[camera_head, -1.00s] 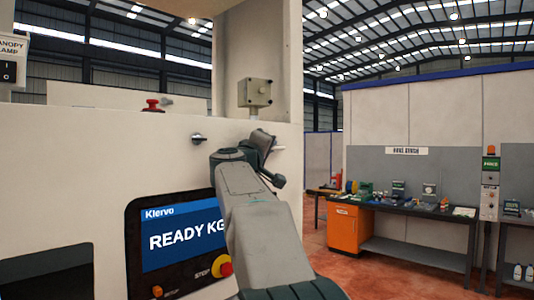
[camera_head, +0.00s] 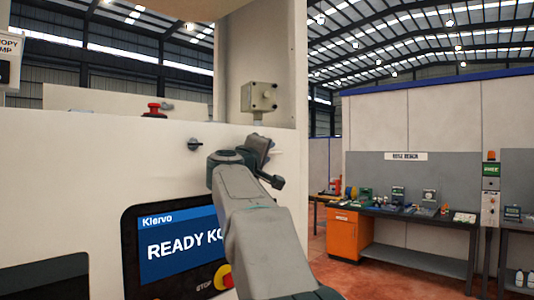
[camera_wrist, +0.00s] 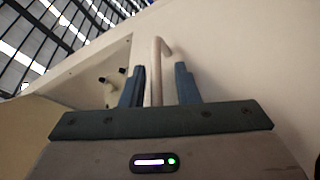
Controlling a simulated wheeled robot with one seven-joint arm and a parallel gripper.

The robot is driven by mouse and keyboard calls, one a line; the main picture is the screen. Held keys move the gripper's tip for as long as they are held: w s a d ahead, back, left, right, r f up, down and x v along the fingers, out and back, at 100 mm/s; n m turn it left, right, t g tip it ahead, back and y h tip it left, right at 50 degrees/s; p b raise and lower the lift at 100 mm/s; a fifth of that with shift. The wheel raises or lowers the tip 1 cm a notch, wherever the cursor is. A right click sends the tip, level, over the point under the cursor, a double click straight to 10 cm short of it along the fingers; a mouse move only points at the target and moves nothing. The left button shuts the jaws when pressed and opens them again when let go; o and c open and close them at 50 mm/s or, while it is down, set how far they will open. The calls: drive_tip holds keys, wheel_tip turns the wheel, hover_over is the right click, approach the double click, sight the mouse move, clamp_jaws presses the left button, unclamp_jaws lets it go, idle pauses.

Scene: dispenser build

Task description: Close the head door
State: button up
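My gripper (camera_wrist: 159,88) shows in the wrist view with its two dark fingers apart. A pale hooked bar (camera_wrist: 157,68), which looks like a handle, stands between the fingers with a gap on each side. It is beside a broad cream panel (camera_wrist: 235,50); I cannot tell whether this panel is the head door. In the head view my gripper (camera_head: 262,147) is at the right part of the white machine front (camera_head: 70,180), and its fingers are mostly hidden by my wrist. No door gap or hinge shows clearly.
The machine carries a "READY" screen (camera_head: 178,243), a red button (camera_head: 154,110), a dark knob (camera_head: 195,144) and a grey box (camera_head: 258,96) on a column. A workbench (camera_head: 400,215) with an orange cabinet (camera_head: 348,236) stands at right. Open red floor lies before it.

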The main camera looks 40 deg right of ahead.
drive_tip(key=shift+a, duration=0.1)
drive_tip(key=b+v, duration=0.2)
drive_tip(key=v, duration=1.1)
drive_tip(key=shift+s+a+b, duration=0.2)
drive_tip(key=shift+s+b, duration=0.1)
drive_tip(key=shift+b, duration=0.1)
drive_tip(key=shift+f, duration=0.1)
